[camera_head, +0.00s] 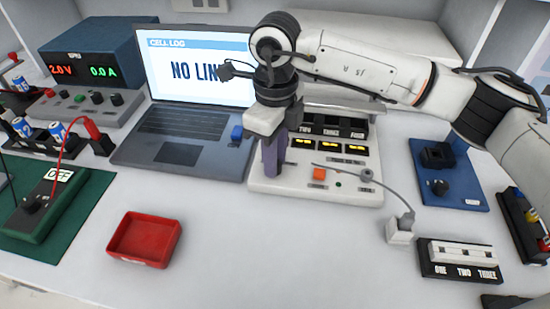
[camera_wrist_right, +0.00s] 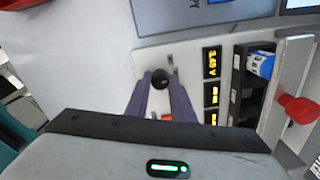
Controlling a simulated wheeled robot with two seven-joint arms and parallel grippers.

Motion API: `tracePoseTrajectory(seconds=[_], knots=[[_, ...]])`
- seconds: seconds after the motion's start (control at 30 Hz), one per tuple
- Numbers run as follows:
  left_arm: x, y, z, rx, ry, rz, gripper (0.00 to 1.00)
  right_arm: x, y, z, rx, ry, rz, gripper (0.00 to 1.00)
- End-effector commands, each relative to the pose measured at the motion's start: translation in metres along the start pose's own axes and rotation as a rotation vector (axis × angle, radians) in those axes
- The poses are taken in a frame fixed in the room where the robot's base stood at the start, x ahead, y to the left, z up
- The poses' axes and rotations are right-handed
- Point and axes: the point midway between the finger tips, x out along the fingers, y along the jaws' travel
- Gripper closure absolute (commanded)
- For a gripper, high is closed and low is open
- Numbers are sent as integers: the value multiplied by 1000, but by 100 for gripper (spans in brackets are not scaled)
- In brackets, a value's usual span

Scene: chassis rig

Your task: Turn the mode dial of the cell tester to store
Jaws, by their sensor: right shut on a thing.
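The cell tester (camera_head: 345,193) is a white box with a row of lit yellow displays, an orange button and labelled slots, right of the laptop. My right gripper (camera_head: 272,170), with purple fingers, points down at its left front part. In the right wrist view the black round mode dial (camera_wrist_right: 160,77) sits between the tips of my gripper's two fingers (camera_wrist_right: 162,85), which are shut on it. The dial is hidden behind the fingers in the head view. Its pointer setting cannot be read. My left gripper is not in view.
An open laptop (camera_head: 180,125) reading "NO LINK" stands close left of the gripper. A red tray (camera_head: 145,238) lies at the front left. A grey cable runs from the tester to a white block (camera_head: 399,232). A red knob (camera_wrist_right: 298,108) stands beyond the cell slots. The front middle table is clear.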

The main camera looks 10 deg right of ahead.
Motion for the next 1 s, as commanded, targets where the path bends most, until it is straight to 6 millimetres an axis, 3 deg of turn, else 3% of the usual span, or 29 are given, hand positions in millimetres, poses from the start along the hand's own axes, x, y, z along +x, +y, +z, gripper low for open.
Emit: tracePoseTrajectory(seconds=[1.0], knots=[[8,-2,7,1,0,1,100,-1,0,0,896,-11,1,100]])
